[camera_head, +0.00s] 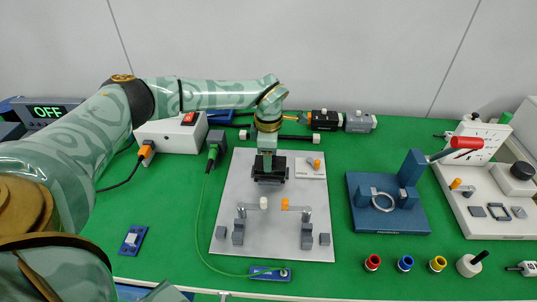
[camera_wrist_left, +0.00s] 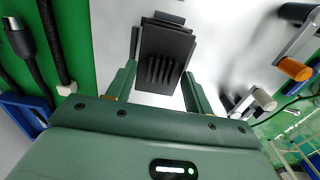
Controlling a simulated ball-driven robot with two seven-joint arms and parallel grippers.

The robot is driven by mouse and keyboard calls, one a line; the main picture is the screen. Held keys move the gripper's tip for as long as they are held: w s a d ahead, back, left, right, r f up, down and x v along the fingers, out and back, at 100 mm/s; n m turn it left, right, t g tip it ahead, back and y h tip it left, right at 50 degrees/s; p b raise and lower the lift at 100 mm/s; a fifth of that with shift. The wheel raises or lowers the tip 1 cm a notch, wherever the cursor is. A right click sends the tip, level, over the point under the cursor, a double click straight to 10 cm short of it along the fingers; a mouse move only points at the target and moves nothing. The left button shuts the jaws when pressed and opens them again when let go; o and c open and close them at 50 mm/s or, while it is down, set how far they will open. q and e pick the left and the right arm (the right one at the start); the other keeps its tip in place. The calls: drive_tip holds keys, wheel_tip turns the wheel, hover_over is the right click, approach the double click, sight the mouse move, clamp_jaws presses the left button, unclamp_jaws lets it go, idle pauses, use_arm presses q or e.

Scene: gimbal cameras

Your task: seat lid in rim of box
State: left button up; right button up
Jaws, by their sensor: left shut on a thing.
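My left gripper (camera_head: 267,158) points down over the grey plate, shut on a black finned part that I take to be the lid (camera_head: 270,173). In the left wrist view the lid (camera_wrist_left: 166,50) lies between the two fingers (camera_wrist_left: 159,70), its fins facing the camera. A darker piece, perhaps the box (camera_wrist_left: 163,18), shows beyond the lid's far edge. The lid hides most of this piece, so I cannot tell whether the lid is in the rim or above it. My right gripper is not in view.
Two toggle clamps (camera_head: 240,225) (camera_head: 306,225) stand on the grey plate (camera_head: 272,248), in front of the lid. A blue fixture (camera_head: 385,222) stands farther right. A green cable (camera_head: 200,205) runs along the plate's left.

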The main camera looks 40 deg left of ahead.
use_arm(q)
drive_tip(key=shift+p, duration=0.3)
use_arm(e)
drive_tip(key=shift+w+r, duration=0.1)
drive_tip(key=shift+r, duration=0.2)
use_arm(q)
drive_tip(key=shift+f, duration=0.85)
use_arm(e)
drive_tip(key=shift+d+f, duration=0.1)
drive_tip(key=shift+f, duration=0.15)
use_arm(q)
drive_tip(key=o, duration=1)
drive_tip(key=shift+o, duration=0.2)
wheel_tip(320, 180, up, 16)
drive_tip(key=p, duration=0.4)
drive_tip(key=shift+r, duration=0.15)
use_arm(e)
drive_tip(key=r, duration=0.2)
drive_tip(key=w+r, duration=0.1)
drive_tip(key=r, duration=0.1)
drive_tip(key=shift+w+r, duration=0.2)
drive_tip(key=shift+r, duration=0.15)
